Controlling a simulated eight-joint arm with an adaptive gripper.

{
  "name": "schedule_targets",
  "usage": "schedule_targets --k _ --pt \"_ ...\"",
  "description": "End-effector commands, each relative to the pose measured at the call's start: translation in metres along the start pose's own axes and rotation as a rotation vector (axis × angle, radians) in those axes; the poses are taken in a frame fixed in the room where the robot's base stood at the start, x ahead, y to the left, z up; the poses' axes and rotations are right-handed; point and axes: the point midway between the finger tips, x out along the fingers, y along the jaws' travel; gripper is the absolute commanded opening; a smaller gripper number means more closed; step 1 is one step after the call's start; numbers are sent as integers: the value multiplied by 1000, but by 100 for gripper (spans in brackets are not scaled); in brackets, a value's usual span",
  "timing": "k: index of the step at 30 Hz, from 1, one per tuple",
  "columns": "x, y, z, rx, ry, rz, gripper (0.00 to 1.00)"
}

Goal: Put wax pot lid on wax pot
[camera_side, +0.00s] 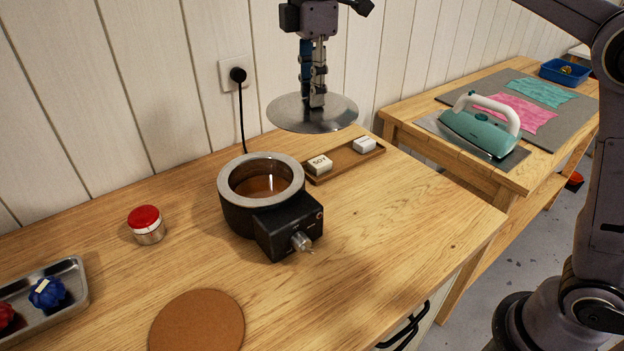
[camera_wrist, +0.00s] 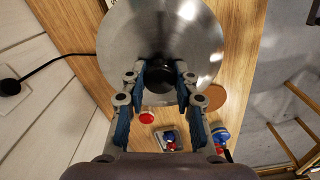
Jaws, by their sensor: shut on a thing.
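The wax pot (camera_side: 240,207) stands on the wooden table, open at the top, with amber wax inside and a dark control box on its front right. The wax pot lid (camera_side: 290,112) is a flat round metal disc. My gripper (camera_side: 314,102) is shut on the lid's knob and holds the lid level in the air, above and to the right of the pot. In the wrist view the lid (camera_wrist: 150,30) fills the upper middle, with its black knob between the fingers of my gripper (camera_wrist: 161,78). The pot is hidden in the wrist view, apparently behind the lid.
A wooden tray (camera_side: 345,165) with two white blocks lies behind the pot on the right. A red-topped button (camera_side: 146,224), a metal tray (camera_side: 72,283) and a round cork mat (camera_side: 197,325) are left and in front. A cord runs to the wall socket (camera_side: 237,74). An iron (camera_side: 482,130) rests on the other table.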

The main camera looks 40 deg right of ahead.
Motion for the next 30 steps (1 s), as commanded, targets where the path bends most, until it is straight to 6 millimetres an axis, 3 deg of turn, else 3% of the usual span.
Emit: schedule_targets --k 3,9,24,30 --pt "-2 20 10 4 0 0 0" --pt "1 31 9 1 1 0 0" --pt "56 18 -82 0 0 0 0" --pt "67 16 -99 3 0 0 0"
